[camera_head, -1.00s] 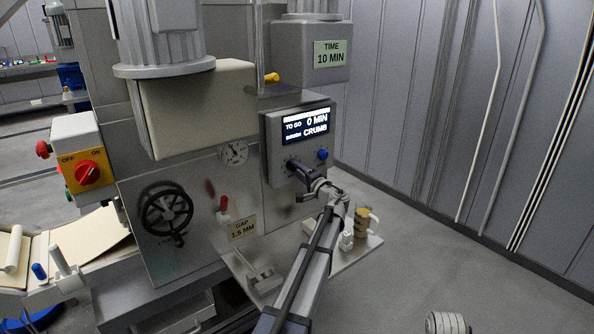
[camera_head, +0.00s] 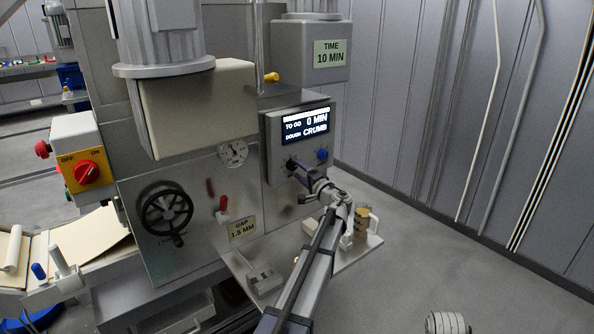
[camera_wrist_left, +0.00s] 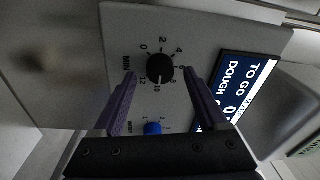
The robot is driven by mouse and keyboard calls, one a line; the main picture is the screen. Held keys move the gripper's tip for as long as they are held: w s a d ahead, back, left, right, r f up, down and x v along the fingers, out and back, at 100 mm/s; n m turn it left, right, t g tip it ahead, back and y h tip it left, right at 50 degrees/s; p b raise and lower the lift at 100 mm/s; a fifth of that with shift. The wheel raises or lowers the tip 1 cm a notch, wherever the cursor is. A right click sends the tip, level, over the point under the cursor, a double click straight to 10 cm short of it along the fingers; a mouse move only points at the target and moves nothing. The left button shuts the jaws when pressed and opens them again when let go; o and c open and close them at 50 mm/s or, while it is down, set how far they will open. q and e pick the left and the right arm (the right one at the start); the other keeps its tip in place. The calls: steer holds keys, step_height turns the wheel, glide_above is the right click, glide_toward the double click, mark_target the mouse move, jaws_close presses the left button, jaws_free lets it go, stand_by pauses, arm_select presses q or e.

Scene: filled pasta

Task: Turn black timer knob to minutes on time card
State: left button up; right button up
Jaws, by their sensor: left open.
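The black timer knob (camera_wrist_left: 160,68) sits on the grey control panel (camera_wrist_left: 120,30), inside a ring of minute numbers. A pale mark on it seems to point near 10, but it is small. The time card (camera_head: 330,54) reads TIME 10 MIN. The display (camera_head: 306,126) reads TO GO 0 MIN and DOUGH CRUMB. My left gripper (camera_wrist_left: 160,73) is open, its purple fingers on either side of the knob with small gaps visible. My right gripper is not in view.
A blue knob (camera_head: 322,155) sits beside the timer knob on the same panel. A pressure gauge (camera_head: 233,153), black handwheel (camera_head: 166,212) and red lever (camera_head: 222,203) are to the left. The floor to the right is mostly clear, with a ribbed grey cylinder (camera_head: 447,323).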

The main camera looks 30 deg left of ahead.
arm_select(q)
steer(key=v, duration=0.6)
steer(key=shift+s+d, duration=0.2)
steer(key=shift+d, duration=0.1)
steer(key=s+d+f+g+h+p, duration=0.1)
steer(key=s+d+g+h+p, duration=0.3)
steer(key=s+d, duration=1.3)
steer(key=s+d+f+g+h+p, duration=0.2)
steer(key=s+d+g+h+p, duration=0.2)
steer(key=s+d+h+p, duration=0.7)
steer(key=s+d+p, duration=0.4)
steer(key=s+d, duration=0.2)
steer(key=d, duration=0.2)
steer(key=shift+s+d+m+h+p, duration=0.3)
steer(key=shift+m, duration=0.1)
